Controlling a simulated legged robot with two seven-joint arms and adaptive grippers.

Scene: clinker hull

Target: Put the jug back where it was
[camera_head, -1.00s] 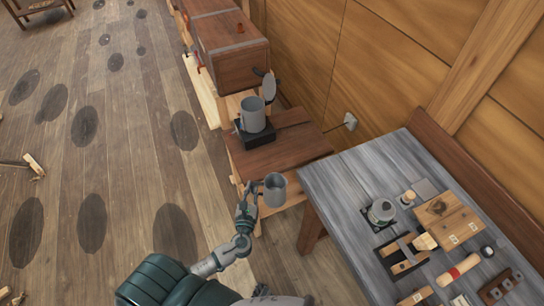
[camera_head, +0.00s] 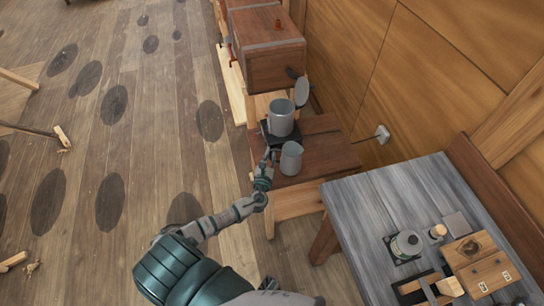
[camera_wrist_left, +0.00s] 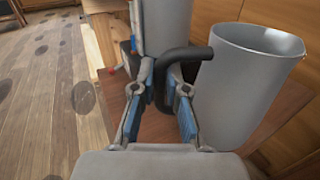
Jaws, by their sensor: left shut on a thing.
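The grey jug (camera_head: 291,158) is over the low brown wooden table, close in front of a second grey vessel. My left gripper (camera_head: 268,158) is at its left side. In the left wrist view the jug (camera_wrist_left: 250,85) stands to the right, roughly upright, open at the top. There my left gripper (camera_wrist_left: 160,92) is shut on its dark curved handle (camera_wrist_left: 180,57). I cannot tell whether its bottom touches the table. The second grey vessel (camera_head: 281,118) is on a black stand (camera_head: 268,134), just behind the jug. My right gripper is not in view.
The low brown table (camera_head: 330,155) has bare room to the right of the jug. A wooden cabinet (camera_head: 262,60) stands behind it. A grey workbench (camera_head: 355,205) with a lidded pot (camera_head: 407,243) and wooden tools is at the right. The plank wall borders the right side.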

